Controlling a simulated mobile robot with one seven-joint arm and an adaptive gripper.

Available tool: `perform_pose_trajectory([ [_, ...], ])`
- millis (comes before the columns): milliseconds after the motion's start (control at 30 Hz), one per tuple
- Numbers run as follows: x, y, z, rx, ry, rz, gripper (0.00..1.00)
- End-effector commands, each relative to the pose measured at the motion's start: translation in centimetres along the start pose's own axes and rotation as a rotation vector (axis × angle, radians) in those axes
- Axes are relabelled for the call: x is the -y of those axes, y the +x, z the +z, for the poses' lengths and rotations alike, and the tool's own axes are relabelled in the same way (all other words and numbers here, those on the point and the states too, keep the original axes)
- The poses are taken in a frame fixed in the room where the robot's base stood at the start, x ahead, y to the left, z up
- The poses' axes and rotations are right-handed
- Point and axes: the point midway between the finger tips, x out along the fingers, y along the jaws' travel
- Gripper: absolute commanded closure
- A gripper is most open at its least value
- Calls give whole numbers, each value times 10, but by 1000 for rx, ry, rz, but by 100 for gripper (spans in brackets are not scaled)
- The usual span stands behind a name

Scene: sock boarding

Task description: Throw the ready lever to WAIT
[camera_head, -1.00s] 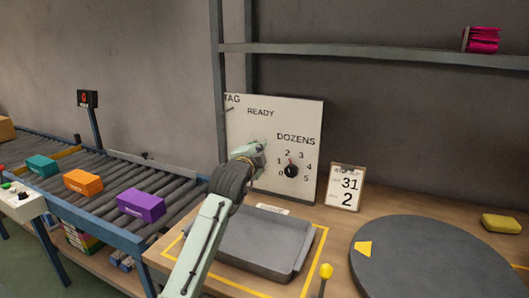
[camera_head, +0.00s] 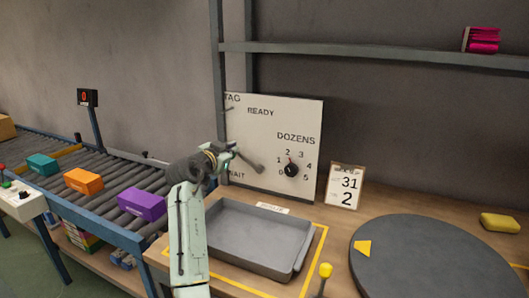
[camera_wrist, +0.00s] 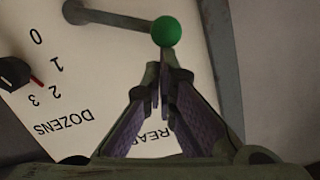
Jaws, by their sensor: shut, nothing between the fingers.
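The white panel (camera_head: 305,130) stands at the back of the bench, with READY at its top and WAIT at its lower left. The grey ready lever (camera_head: 248,162) slants up and left from its pivot; its outer end is hidden by my gripper (camera_head: 222,155) in the head view. In the wrist view the lever (camera_wrist: 118,18) ends in a green ball (camera_wrist: 165,31). The closed fingertips of my gripper (camera_wrist: 163,75) are just below the ball in that picture. A small gap or light touch cannot be told. The fingers hold nothing.
The dozens knob (camera_head: 291,170) is on the panel, right of the lever. A grey tray (camera_head: 250,240) lies below the panel. A date card (camera_head: 345,187) and a dark round plate (camera_head: 430,260) are to the right. A roller conveyor with boxes (camera_head: 142,204) is left.

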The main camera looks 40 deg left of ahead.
Motion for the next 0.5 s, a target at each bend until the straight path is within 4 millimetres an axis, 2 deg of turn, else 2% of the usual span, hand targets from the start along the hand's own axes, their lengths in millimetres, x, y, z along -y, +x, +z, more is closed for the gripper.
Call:
perform_pose_trajectory([
  [200, 9, 4, 20, 0, -197, 34, 100],
  [500, 16, 8, 42, 0, -405, 69, 100],
])
